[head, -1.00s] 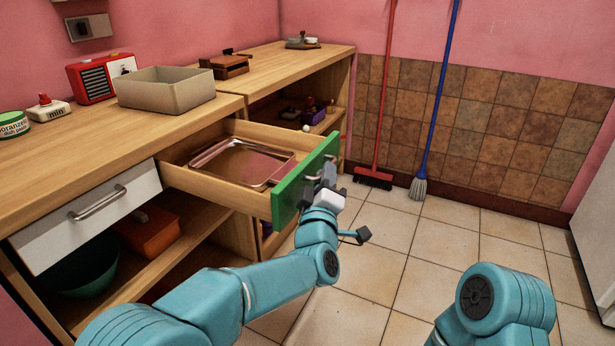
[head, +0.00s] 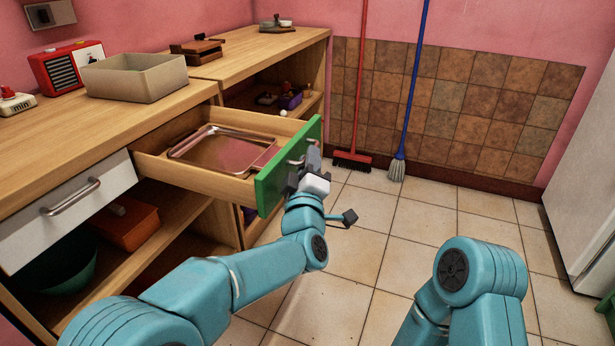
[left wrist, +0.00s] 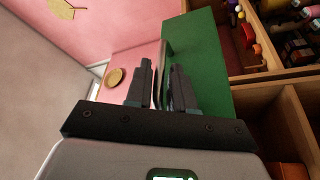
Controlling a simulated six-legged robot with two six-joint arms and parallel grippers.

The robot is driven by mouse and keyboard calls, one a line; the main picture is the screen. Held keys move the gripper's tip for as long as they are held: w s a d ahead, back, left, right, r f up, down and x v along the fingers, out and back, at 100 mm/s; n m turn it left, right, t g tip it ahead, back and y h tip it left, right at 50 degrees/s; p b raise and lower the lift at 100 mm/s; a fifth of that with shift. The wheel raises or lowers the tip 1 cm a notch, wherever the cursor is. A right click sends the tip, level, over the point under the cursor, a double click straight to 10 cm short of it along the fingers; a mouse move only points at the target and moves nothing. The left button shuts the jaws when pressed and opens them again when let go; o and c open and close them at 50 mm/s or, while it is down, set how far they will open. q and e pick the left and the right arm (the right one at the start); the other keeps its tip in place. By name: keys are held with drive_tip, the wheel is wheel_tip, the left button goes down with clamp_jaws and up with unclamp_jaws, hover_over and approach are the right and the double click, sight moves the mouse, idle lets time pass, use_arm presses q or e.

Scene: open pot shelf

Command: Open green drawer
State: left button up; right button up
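The green drawer (head: 289,166) is pulled far out of the wooden counter, its green front facing right. Its grey handle (head: 297,160) is partly hidden by my left gripper (head: 308,165). In the left wrist view the green front (left wrist: 200,60) lies just beyond the gripper (left wrist: 161,90). The two dark fingers stand close on either side of the thin handle, and the gripper looks shut on it. My right arm shows at the lower right of the head view, but its gripper is out of view.
A shiny metal tray (head: 222,150) lies in the drawer. A white drawer (head: 65,208) is shut to its left. A beige box (head: 135,77) stands on the counter. A red broom (head: 358,100) and blue mop (head: 410,90) lean on the wall. The tiled floor (head: 385,225) is clear.

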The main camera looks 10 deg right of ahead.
use_arm(q)
drive_tip(key=p+v, duration=0.1)
drive_tip(key=v, duration=1.5)
use_arm(e)
drive_tip(key=shift+s+a+r, duration=0.15)
drive_tip(key=shift+s+r, duration=0.2)
drive_tip(key=shift+r, duration=0.35)
